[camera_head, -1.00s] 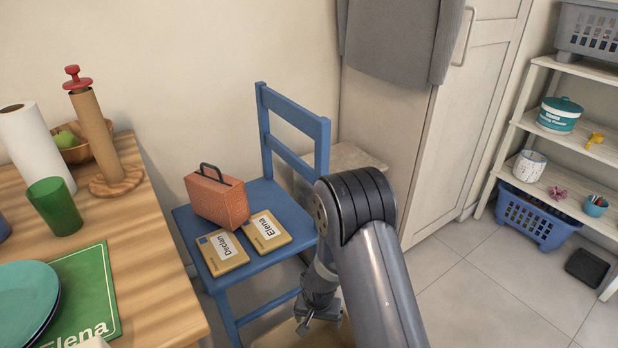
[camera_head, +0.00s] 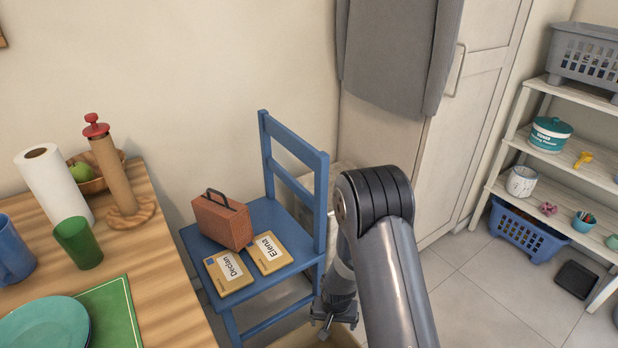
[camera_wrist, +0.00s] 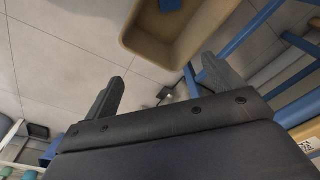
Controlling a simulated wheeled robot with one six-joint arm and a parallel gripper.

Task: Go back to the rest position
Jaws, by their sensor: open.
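My gripper (camera_head: 324,332) hangs low to the right of the blue chair (camera_head: 265,217) in the head view. In the wrist view my gripper (camera_wrist: 160,85) shows its two fingers spread apart, with nothing between them. Below it in the wrist view are the tiled floor (camera_wrist: 60,60) and a tan bin (camera_wrist: 185,35) with something blue inside. My arm reaches down in front of the wall and cabinet.
A brown case (camera_head: 222,218) and two labelled packets, Declan (camera_head: 229,272) and Elena (camera_head: 269,252), lie on the chair seat. A wooden table (camera_head: 165,290) stands left. White shelves (camera_head: 560,165) stand right. Open floor (camera_head: 490,300) lies between cabinet and shelves.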

